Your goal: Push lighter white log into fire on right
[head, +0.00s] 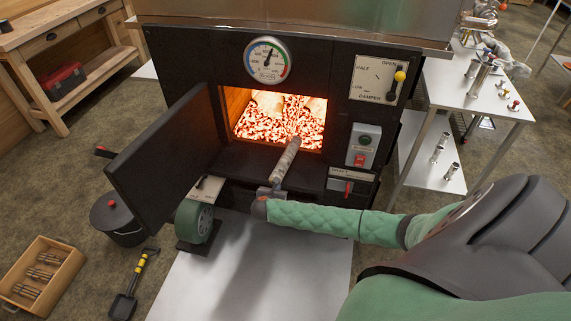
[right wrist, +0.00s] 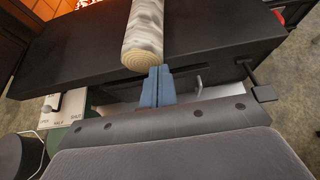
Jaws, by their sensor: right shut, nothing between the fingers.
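A light whitish log (head: 288,160) lies on the dark shelf in front of the open firebox (head: 280,118), pointing inward, its far end at the opening on the right side. In the right wrist view the pale log (right wrist: 145,30) shows its cut near end facing me. My right gripper (head: 268,191) is shut and empty at that near end; in the right wrist view its blue-grey fingertips (right wrist: 160,72) are right at the log's end, touching or nearly so. Glowing embers (head: 265,122) fill the firebox floor. My left gripper is not in view.
The black firebox door (head: 165,150) stands open to the left. A gauge (head: 267,60), a damper panel (head: 378,80) and a switch box (head: 362,144) are on the front. A green-wheeled blower (head: 195,222) sits below the door. A white table (head: 475,90) stands right.

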